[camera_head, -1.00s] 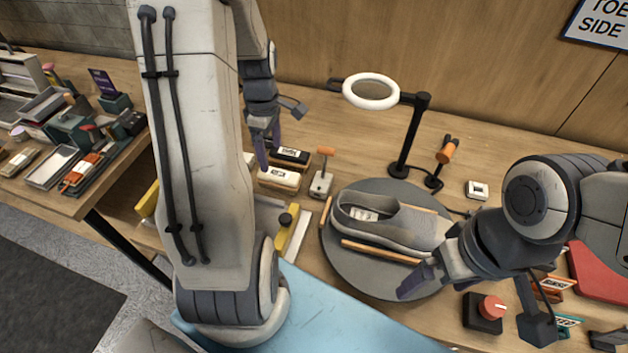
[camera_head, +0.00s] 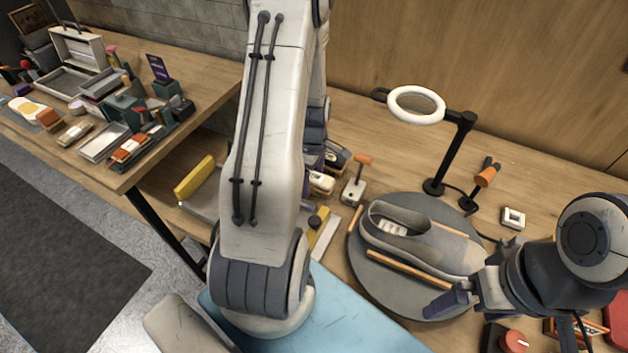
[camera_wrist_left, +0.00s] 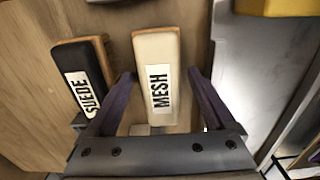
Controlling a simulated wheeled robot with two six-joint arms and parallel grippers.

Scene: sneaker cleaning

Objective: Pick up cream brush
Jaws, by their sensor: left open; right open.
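The cream brush (camera_wrist_left: 157,65), labelled MESH, lies between the two purple fingers of my left gripper (camera_wrist_left: 160,85) in the left wrist view. The fingers are open, one on each side; I cannot tell whether they touch it. In the head view the cream brush (camera_head: 321,182) shows beside my left arm, which hides most of it and most of that gripper. A dark brush (camera_wrist_left: 85,75) labelled SUEDE lies left of it in the wrist view. My right gripper (camera_head: 447,302) is open and empty at the front right of the round turntable.
A small orange-handled tool (camera_head: 356,180) stands close right of the brushes. A yellow-edged tray (camera_head: 195,177) is left of my arm.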

